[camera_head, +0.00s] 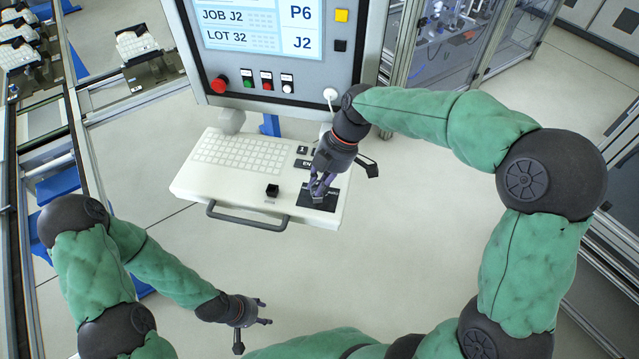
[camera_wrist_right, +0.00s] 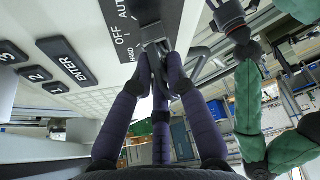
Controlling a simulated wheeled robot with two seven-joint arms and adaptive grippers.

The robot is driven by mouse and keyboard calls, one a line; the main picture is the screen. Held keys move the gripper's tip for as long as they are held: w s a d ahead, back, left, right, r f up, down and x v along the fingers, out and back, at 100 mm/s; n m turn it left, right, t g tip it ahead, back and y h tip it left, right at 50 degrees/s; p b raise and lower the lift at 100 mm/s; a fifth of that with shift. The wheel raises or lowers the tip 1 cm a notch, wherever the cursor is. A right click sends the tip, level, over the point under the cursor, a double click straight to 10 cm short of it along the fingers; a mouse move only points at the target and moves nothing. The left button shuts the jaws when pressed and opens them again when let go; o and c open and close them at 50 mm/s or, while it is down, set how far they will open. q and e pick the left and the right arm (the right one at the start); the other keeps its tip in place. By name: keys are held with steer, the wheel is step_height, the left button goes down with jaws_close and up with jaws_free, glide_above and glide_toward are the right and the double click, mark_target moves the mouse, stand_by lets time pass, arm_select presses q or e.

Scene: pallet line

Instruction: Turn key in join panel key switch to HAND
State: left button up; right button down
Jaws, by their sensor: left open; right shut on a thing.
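The key switch is on a black plate (camera_head: 306,198) at the right end of the white console's top. In the right wrist view the plate (camera_wrist_right: 108,44) carries the labels HAND, OFF and AUTO. My right gripper (camera_head: 319,190) reaches down onto the switch from above. In the right wrist view its fingers (camera_wrist_right: 160,68) are shut on the grey key (camera_wrist_right: 153,33) in the switch. The fingers partly cover the key, and I cannot tell which label it points to. My left gripper (camera_head: 262,315) is open and empty, low in the head view, away from the console.
The console (camera_head: 190,185) has a keyboard, a small black knob (camera_head: 272,190) and a front handle (camera_head: 245,222). Above it stands the screen panel (camera_head: 270,60) with a red button (camera_head: 219,84) and several others. Bare floor surrounds my left gripper. A conveyor frame (camera_head: 85,150) runs at the left.

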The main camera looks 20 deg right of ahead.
steer(key=shift+w+a+n+g, duration=0.1)
steer(key=shift+n+g, duration=0.4)
steer(key=shift+n, duration=0.7)
steer(key=c, duration=0.7)
jaws_free()
steer(key=shift+r, duration=0.15)
steer(key=shift+r+p, duration=2.2)
steer(key=shift+r, duration=1.2)
steer(key=shift+f, duration=0.1)
